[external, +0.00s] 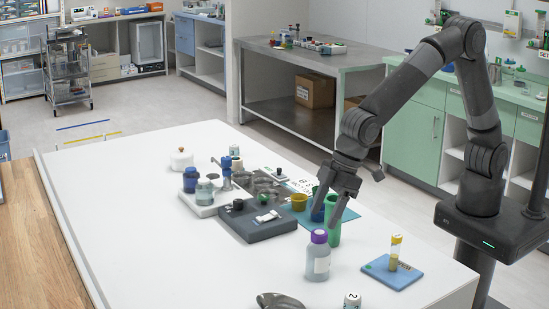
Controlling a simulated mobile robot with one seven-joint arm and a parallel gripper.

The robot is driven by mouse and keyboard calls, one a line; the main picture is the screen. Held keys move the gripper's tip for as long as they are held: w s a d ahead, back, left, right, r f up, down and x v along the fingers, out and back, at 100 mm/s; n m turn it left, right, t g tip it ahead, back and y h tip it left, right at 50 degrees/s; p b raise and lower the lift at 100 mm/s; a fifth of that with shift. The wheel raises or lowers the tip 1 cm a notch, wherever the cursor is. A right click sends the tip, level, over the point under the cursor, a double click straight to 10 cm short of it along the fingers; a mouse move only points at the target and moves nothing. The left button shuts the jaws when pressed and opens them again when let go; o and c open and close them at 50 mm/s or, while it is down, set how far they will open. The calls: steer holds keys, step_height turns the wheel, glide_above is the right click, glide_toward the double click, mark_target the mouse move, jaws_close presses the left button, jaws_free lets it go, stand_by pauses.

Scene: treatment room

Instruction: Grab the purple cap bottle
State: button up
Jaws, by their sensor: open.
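The purple cap bottle (318,257) stands upright on the white table (150,215), toward its front right. It has a purple cap, a greyish clear body and a white label. My gripper (324,215) points down above the table, behind the bottle in the picture. Its fingers are apart, near a green cylinder (333,232) and a blue cup. It does not hold the bottle. Whether the fingers touch the cylinder or the cup cannot be told from this view.
A blue pad (379,276) with a yellow-capped tube stands right of the bottle. A dark tray (262,229) and a white tray with blue-capped bottles lie to the left. A dark rounded object (279,301) and a small numbered vial (352,300) are in front. The table's left side is clear.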

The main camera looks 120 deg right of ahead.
mark_target(320, 232)
steer(key=x, duration=0.6)
steer(key=shift+s+a, duration=0.1)
steer(key=shift+s, duration=0.15)
steer(key=shift+f, duration=0.1)
jaws_close()
stand_by(0.3)
